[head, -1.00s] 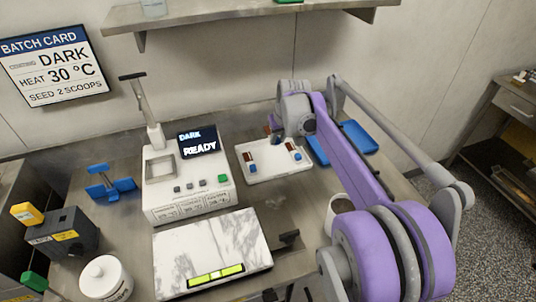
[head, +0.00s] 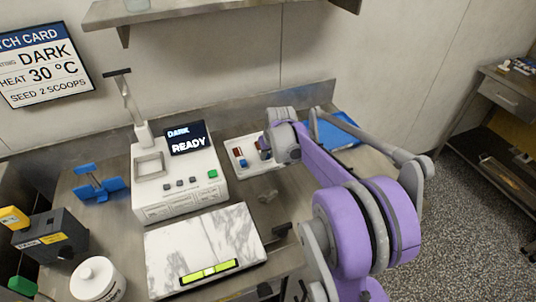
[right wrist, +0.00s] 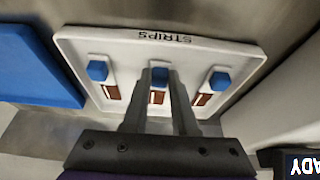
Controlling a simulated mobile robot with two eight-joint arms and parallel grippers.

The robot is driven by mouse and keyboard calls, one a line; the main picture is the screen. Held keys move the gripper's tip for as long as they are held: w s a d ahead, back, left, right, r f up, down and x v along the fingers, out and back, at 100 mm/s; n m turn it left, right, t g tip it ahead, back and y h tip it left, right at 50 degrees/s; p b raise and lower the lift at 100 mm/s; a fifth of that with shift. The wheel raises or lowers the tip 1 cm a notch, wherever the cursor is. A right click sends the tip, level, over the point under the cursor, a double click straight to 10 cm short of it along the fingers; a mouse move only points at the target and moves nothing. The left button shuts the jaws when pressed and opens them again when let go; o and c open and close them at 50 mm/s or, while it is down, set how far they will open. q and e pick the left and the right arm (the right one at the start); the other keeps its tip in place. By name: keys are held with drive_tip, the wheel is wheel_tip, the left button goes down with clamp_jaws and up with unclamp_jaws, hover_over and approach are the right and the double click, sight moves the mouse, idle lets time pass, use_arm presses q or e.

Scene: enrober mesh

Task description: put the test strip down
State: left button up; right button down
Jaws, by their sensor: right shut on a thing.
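My right gripper (right wrist: 160,82) is shut on the middle test strip (right wrist: 158,96), which has a blue tab and a brown strip. The white strip tray (right wrist: 205,45), marked STRIPS, lies beneath it. A left strip (right wrist: 97,71) and a right strip (right wrist: 219,81) lie in the tray on either side. The held strip lines up with them between the two; I cannot tell whether it touches the tray. In the head view my right gripper (head: 266,149) is over the tray (head: 232,143), and my arm hides the tray's right part. My left gripper is not in view.
A white machine (head: 177,184) reading DARK and READY stands left of the tray. A blue tray (head: 335,132) lies right of it. A marble slab (head: 195,240) is in front of the machine.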

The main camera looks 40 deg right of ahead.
drive_tip(key=shift+f, duration=0.2)
drive_tip(key=c, duration=0.7)
unclamp_jaws()
drive_tip(key=shift+r, duration=0.15)
drive_tip(key=v, duration=1.2)
drive_tip(key=shift+p, duration=0.35)
drive_tip(key=shift+r, duration=0.1)
